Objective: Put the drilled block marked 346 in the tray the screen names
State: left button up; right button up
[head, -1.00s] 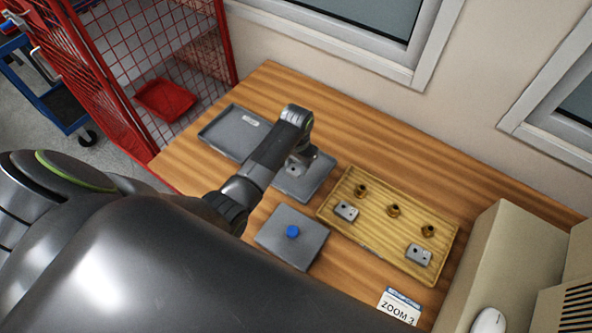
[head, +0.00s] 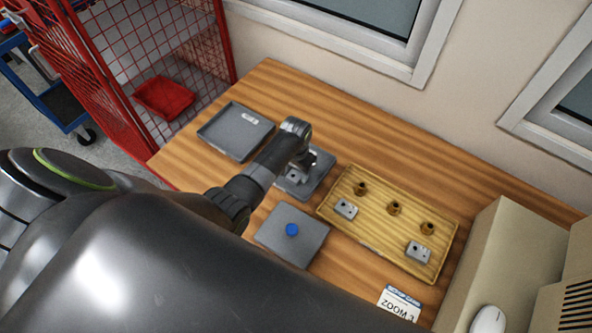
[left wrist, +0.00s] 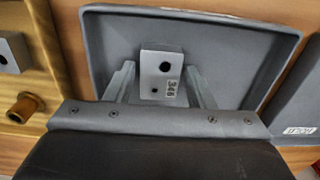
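The drilled block marked 346 (left wrist: 161,75) lies in the middle grey tray (left wrist: 250,40). Its label and two holes face up in the left wrist view. In the head view the block (head: 293,176) shows in the same tray (head: 322,178), partly under my gripper. My left gripper (left wrist: 160,85) has its fingers apart on either side of the block, with a gap on both sides. In the head view the left gripper (head: 303,162) is just above the tray. My right gripper is not in view. No readable screen is in view.
A grey tray with a white label (head: 212,135) lies to the left. A grey plate (head: 275,245) with a blue knob (head: 292,230) lies in front. A yellow ribbed tray (head: 375,225) holds brass fittings and two drilled blocks. A card (head: 400,303) and beige casing (head: 485,260) stand at right.

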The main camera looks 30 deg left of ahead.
aim_at(296, 174)
pick_arm(q)
jog(key=shift+o, duration=0.8)
jog(key=shift+r, duration=0.25)
notch_tip(296, 174, up, 12)
jog(key=shift+f, duration=0.1)
